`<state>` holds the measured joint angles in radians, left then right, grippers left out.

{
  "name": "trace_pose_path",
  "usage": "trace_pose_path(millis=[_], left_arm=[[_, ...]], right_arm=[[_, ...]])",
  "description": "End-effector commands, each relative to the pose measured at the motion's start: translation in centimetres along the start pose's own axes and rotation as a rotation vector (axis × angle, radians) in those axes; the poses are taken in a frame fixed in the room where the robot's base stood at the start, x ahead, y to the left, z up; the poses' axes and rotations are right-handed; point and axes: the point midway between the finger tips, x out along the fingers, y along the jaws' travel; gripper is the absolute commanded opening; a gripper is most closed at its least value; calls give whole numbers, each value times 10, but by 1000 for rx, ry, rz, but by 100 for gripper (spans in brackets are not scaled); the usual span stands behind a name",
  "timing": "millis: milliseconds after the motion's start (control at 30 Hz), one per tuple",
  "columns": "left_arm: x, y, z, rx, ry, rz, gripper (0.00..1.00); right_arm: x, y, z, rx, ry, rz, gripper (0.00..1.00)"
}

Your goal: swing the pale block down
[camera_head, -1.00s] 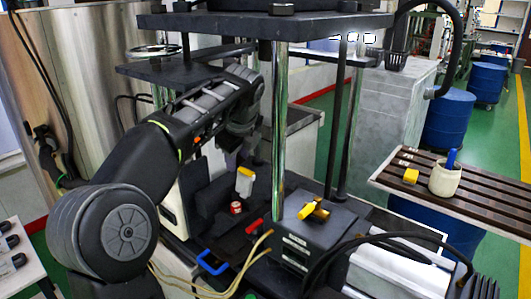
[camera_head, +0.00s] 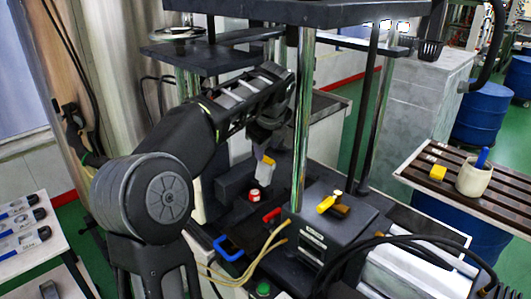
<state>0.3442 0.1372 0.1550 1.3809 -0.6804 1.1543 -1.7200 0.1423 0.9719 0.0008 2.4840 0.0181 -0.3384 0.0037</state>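The pale block (camera_head: 264,172), whitish with a yellow top, stands upright on the dark machine bed, behind a small red round knob (camera_head: 254,195). My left arm reaches in from the left over the bed. Its gripper (camera_head: 264,146) points down just above the yellow top. The fingers are dark, small and partly hidden by the wrist, so I cannot tell whether they are open or touch the block. My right gripper is not in view.
A bright metal column (camera_head: 303,120) rises close to the right of my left wrist. Dark press plates (camera_head: 290,14) hang above. A dark box with a yellow handle (camera_head: 328,203) sits right of the block. A slatted table (camera_head: 425,165) is at the right.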

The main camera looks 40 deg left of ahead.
Motion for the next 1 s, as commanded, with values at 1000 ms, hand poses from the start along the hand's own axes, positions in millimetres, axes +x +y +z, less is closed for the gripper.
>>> trace_pose_path(millis=[1000], left_arm=[[39,-1,0,0,0,-4,4]], right_arm=[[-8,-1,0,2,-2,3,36]])
